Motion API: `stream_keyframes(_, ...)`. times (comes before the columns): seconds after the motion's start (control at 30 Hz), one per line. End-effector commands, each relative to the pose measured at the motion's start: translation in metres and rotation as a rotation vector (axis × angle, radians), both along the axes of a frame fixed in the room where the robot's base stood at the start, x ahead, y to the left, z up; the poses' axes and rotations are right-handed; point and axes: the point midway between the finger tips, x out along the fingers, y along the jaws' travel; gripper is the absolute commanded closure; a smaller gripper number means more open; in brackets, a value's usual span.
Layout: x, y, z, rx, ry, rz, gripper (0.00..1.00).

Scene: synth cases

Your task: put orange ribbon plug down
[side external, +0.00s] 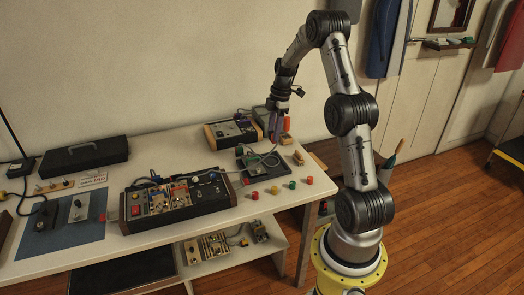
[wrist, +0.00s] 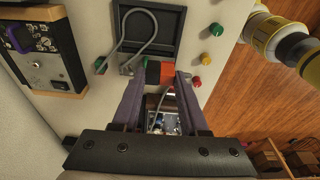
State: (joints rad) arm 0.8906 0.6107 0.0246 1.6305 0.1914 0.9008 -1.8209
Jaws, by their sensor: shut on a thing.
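My gripper (side external: 279,124) is over the back right part of the table, above the surface. An orange block, which I take for the orange ribbon plug (side external: 287,124), shows at its fingertips. In the wrist view the fingers of my gripper (wrist: 156,74) stand either side of the orange plug (wrist: 167,72) and a black block (wrist: 152,73) beside it. The gripper is shut on the plug. The contact at the left finger is too small to make out.
A black tray (wrist: 119,42) with a grey cable lies ahead of the fingers, with red, green and yellow caps to its right. A wood-sided module box (side external: 232,132) stands behind, and a long module case (side external: 140,222) at the front.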

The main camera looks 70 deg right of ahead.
Motion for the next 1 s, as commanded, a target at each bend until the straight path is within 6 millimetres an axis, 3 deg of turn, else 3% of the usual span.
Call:
stream_keyframes(0.17,0.006,-0.017,-0.012,0.000,0.000,-0.021,1.00)
stream_keyframes(0.6,0.059,-0.076,-0.049,0.000,0.000,-0.022,1.00)
stream_keyframes(0.83,0.077,-0.096,-0.084,0.000,0.000,-0.023,1.00)
stream_keyframes(1.0,0.085,-0.105,-0.096,-0.001,-0.001,-0.023,1.00)
